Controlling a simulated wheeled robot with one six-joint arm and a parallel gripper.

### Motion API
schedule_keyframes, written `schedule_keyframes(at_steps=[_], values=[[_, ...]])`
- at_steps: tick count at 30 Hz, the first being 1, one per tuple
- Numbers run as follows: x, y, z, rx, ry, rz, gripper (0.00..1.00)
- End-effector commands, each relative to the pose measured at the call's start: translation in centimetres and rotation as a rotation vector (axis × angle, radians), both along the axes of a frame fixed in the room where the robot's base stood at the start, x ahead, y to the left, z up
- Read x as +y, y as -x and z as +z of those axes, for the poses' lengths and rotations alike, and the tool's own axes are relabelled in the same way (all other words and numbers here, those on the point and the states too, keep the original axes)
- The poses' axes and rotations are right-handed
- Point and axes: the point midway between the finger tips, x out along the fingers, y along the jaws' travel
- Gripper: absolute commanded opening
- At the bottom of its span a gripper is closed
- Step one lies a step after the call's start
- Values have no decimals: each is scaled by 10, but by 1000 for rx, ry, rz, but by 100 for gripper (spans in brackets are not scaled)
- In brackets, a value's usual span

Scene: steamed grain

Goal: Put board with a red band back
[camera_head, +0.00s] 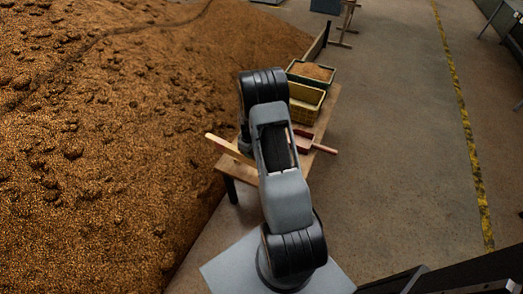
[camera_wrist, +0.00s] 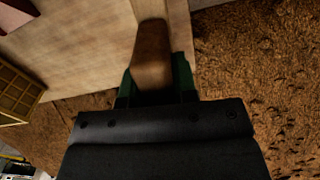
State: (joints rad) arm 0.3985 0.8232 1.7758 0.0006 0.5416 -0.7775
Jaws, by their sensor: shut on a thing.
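In the wrist view my gripper (camera_wrist: 154,82), with green fingers, is shut on a rounded brown wooden handle (camera_wrist: 151,52). The handle meets a pale wooden board (camera_wrist: 181,28), seen as a narrow strip. In the head view a pale board (camera_head: 229,149) sticks out to the left of my arm, above or at the grain-side edge of the wooden table. Its other end is hidden behind my arm, as is my gripper. No red band shows on the visible part of the board. I cannot tell whether the board touches the table.
The wooden table (camera_head: 324,117) carries a yellow crate (camera_head: 306,110), a dark green crate (camera_head: 299,80) with grain, and a red scoop-like thing (camera_head: 303,136) with a wooden handle (camera_head: 325,149). A large grain heap (camera_head: 110,120) fills the left.

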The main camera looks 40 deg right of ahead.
Motion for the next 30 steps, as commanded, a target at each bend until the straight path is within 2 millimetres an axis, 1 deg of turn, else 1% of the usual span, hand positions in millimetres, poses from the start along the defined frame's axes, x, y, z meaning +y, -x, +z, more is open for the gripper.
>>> schedule_keyframes(at_steps=[1,3,6,9,13,17,23,30], values=[[-18,-1,-1,-6,3,16,0],[-34,0,5,-4,3,49,0],[-49,1,12,-3,1,85,0],[-56,2,16,-3,1,104,0],[-58,2,15,-1,1,113,0],[-57,2,10,-1,0,114,0],[-57,2,-4,0,0,114,0],[-56,1,-26,-1,1,114,0]])
